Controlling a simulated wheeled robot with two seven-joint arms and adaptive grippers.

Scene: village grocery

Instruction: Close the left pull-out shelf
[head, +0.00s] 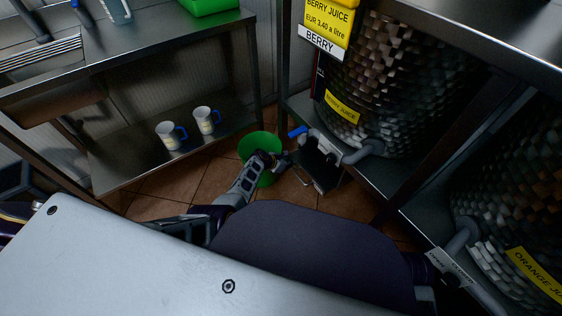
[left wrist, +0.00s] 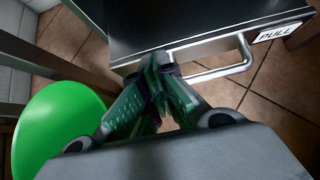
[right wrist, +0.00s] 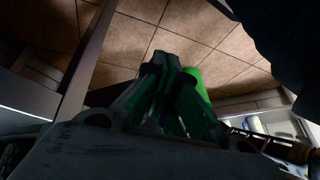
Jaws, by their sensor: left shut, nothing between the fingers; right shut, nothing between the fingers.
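The left pull-out shelf (head: 322,174) is a dark tray sticking out from the steel rack below the berry juice tap. In the left wrist view its dark top (left wrist: 190,18) shows, with a bar handle (left wrist: 228,70) and a white PULL label (left wrist: 279,32) on its front. My left gripper (head: 284,161) is shut and empty, its fingertips close to the shelf's front edge by the handle's left end; I cannot tell whether they touch. It also shows in the left wrist view (left wrist: 158,62). My right gripper (right wrist: 166,62) is shut and empty over the tiled floor.
A green bucket (head: 257,145) stands beside my left gripper. The berry juice barrel (head: 400,85) and orange juice barrel (head: 520,205) stand on the right rack. Two mugs (head: 169,136) sit on the steel table's lower shelf (head: 118,165). Bare tiles (head: 165,190) lie between.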

